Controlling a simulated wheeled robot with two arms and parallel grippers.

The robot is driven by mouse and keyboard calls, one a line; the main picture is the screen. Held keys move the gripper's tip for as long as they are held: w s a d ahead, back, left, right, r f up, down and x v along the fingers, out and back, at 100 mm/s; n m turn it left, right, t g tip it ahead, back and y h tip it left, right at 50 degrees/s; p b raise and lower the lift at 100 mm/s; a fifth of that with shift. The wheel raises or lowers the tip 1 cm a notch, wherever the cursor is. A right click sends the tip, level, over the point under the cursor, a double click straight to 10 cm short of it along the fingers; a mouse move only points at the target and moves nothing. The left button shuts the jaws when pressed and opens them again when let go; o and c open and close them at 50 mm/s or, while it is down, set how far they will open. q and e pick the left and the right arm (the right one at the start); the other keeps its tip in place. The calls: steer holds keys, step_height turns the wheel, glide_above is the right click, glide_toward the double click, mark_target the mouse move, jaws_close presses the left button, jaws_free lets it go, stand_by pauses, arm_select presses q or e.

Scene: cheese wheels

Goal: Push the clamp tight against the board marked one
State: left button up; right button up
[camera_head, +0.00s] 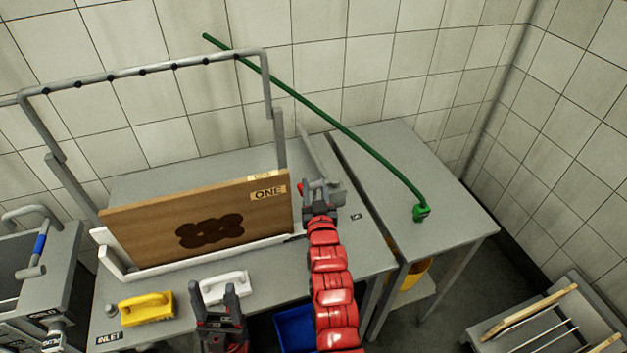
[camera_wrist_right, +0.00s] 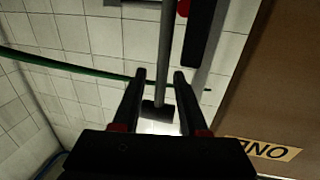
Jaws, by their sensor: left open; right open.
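The brown board (camera_head: 150,220) stands upright on edge in a white-based rack, with a dark blotch on its face and an ONE label (camera_head: 268,193) at its upper right. The label also shows upside down in the right wrist view (camera_wrist_right: 265,149). A grey bar (camera_head: 312,150), apparently the clamp, lies beside the board's right end. In the wrist view a grey rod with a dark block (camera_wrist_right: 158,108) lines up between the fingers; contact cannot be told. My right gripper (camera_head: 320,187) is open beside the board's right end. My left gripper (camera_head: 215,298) is open and empty at the front.
A yellow brush (camera_head: 146,308) and a white brush (camera_head: 225,286) lie in front of the board. A grey pipe frame (camera_head: 150,69) rises over the rack. A green hose (camera_head: 340,128) crosses behind to the right table (camera_head: 450,225), which is mostly clear. A blue bin (camera_head: 293,330) sits below.

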steer(key=shift+w, duration=0.7)
jaws_close()
steer(key=shift+a, duration=0.1)
stand_by(1.0)
